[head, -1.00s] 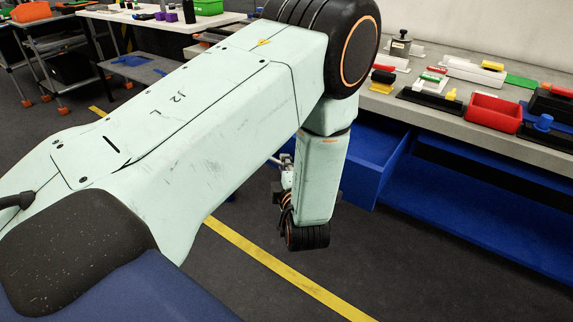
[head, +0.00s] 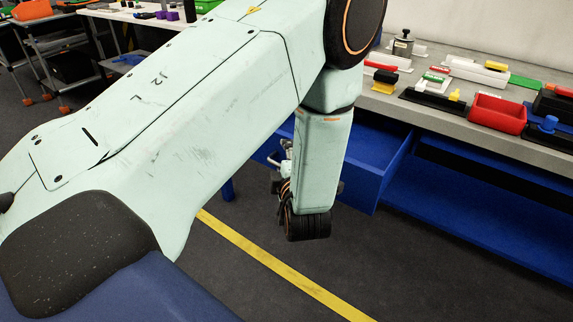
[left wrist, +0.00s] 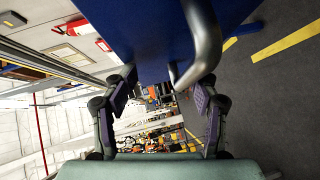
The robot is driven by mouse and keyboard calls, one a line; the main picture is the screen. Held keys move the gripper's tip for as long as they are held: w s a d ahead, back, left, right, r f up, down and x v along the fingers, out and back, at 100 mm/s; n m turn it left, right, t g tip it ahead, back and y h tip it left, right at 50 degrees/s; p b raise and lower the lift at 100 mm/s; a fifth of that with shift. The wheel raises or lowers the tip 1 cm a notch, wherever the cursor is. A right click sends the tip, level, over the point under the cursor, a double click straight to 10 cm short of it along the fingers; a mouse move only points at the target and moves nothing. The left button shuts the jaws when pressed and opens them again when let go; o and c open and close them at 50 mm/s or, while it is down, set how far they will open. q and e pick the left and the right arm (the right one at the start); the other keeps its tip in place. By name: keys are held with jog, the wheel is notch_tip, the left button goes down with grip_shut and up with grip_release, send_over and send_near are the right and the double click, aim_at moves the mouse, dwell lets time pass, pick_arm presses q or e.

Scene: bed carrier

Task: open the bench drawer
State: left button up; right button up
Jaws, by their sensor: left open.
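The blue bench drawer (head: 352,180) stands out from under the bench, with its inside showing behind my left forearm. In the left wrist view the blue drawer (left wrist: 140,35) fills the top middle. Its curved metal handle (left wrist: 207,42) comes down in front of it, close to the right finger. My left gripper (left wrist: 162,98) is open, with a finger on each side of the picture. The lower end of the handle lies between the fingers in the picture; contact cannot be told. In the head view the left gripper (head: 281,165) is mostly hidden behind my forearm. My right gripper is out of view.
The grey bench top (head: 455,118) carries a red bin (head: 497,113), black trays and small coloured parts. A blue lower shelf (head: 470,213) runs under it at right. Dark floor with a yellow line (head: 275,262) is clear in front. Another table stands at the back left.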

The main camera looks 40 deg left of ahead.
aim_at(287, 135)
pick_arm(q)
jog(key=o, duration=0.8)
jog(key=r, duration=0.1)
jog(key=w+r, duration=0.1)
jog(key=r, duration=0.3)
jog(key=shift+w+a+r, duration=0.2)
jog(key=shift+w+a, duration=0.1)
jog(key=shift+r, duration=0.65)
jog(key=shift+c, duration=0.5)
jog(key=shift+s+d+r, duration=0.15)
jog(key=shift+d+r, duration=0.25)
jog(key=shift+r, duration=0.1)
jog(key=shift+g+h, duration=0.5)
jog(key=shift+h, duration=0.2)
jog(key=f, duration=0.1)
jog(key=s+f, duration=0.1)
jog(key=f, duration=0.2)
jog(key=shift+s+d+f, duration=0.15)
jog(key=shift+s+f, duration=0.1)
jog(key=shift+f, duration=0.05)
jog(key=shift+c, duration=0.2)
jog(key=v, duration=0.2)
jog(key=shift+s+d+r+p, duration=0.15)
jog(key=shift+s+d+p, duration=0.05)
jog(key=shift+p, duration=0.2)
jog(key=c, duration=0.7)
jog(key=shift+o, duration=0.2)
jog(key=s+d+p, duration=0.5)
jog(key=p, duration=1.2)
jog(key=shift+s, duration=0.25)
